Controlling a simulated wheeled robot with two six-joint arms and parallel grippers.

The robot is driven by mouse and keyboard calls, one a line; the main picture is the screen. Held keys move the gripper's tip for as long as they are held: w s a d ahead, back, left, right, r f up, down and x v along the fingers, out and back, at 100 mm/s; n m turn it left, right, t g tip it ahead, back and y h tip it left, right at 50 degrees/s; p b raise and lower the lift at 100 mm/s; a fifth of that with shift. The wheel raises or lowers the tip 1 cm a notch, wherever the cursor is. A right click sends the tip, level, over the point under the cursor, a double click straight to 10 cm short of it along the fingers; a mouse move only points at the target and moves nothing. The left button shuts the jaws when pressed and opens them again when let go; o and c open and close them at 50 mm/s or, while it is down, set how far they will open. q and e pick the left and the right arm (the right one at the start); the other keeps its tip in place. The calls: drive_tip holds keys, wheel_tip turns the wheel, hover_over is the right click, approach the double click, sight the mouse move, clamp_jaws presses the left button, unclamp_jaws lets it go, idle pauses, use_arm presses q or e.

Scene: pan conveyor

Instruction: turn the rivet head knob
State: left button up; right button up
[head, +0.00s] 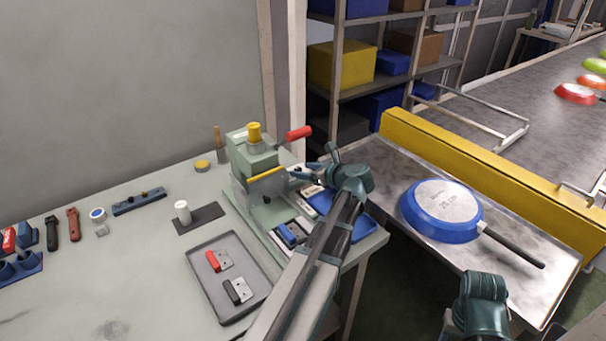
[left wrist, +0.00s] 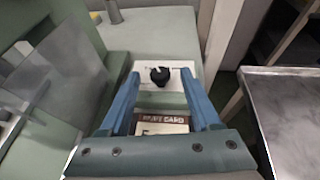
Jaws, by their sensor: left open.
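The rivet machine (head: 258,170) is pale green and stands on the workbench, with a yellow cap on top and a red-handled lever. In the left wrist view a black knob (left wrist: 160,76) sits on a white plate (left wrist: 178,82); I take it as the rivet head knob. My left gripper (head: 297,172) is open and empty at the machine's right side. In the wrist view its two blue fingers point toward the knob, one on each side, with gaps between; contact is not visible. The knob cannot be made out in the head view.
A card (left wrist: 163,123) lies below the knob. A grey tray (head: 197,275) with red and black handle parts is on the bench. A blue tray (head: 352,226) is beside my left arm. A blue pan (head: 440,208) lies upside down on the metal table to the right.

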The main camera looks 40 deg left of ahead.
use_arm(q)
drive_tip(key=shift+a+f, duration=0.1)
drive_tip(key=shift+a, duration=0.2)
clamp_jaws()
idle(0.4)
drive_tip(key=shift+s+m+t+h, duration=0.2)
drive_tip(key=shift+s+m+t, duration=0.05)
drive_tip(key=shift+m+t, duration=0.4)
drive_tip(key=shift+s+m+t+h, duration=0.2)
drive_tip(key=shift+m+t, duration=0.35)
drive_tip(key=shift+t, duration=0.1)
drive_tip(key=shift+s+a+m+t+h, duration=0.1)
drive_tip(key=shift+m+t+h, duration=0.35)
drive_tip(key=shift+m+t, duration=0.45)
drive_tip(key=shift+a+m+t+h, duration=0.1)
drive_tip(key=shift+m+t+h, duration=0.35)
drive_tip(key=shift+m+t, duration=0.4)
